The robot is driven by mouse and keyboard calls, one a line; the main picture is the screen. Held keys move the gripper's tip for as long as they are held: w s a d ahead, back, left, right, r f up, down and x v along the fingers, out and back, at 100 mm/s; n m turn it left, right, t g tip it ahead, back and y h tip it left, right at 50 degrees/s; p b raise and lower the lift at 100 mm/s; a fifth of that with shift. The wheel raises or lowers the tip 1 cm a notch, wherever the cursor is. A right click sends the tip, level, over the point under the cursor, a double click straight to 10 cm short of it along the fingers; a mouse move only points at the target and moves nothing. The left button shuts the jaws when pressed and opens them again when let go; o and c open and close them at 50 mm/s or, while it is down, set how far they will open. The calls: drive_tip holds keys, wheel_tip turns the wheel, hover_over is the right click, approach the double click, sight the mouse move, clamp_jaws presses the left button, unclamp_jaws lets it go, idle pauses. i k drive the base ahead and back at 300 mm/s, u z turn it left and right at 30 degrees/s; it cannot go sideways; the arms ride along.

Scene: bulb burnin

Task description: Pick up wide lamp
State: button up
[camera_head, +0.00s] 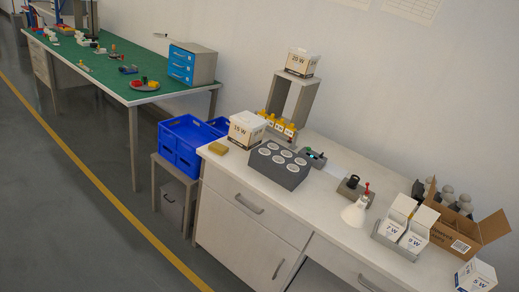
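A white lamp (355,212) with a wide, flared body is on the white workbench (330,203), near its front edge. I take it to be the wide lamp. It stands in front of a small grey device with a black knob and a red part (355,188). It appears just left of a grey holder (396,242) with white boxes marked 7 W and 9 W. My gripper is not in view.
A dark grey block with several round white-rimmed sockets (280,165), a 15 W box (247,129) and a yellow sponge (218,148) are on the bench's left. An open cardboard box (455,227) stands right, near a 5 W box (476,275). Blue crates (187,137) sit beside the bench.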

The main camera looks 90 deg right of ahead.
sight(355, 215)
drive_tip(key=z, duration=0.9)
drive_tip(key=i, duration=0.1)
drive_tip(key=z, duration=2.2)
drive_tip(key=k, duration=0.5)
drive_tip(key=z, duration=0.2)
drive_tip(key=i, duration=0.5)
drive_tip(key=u, duration=0.3)
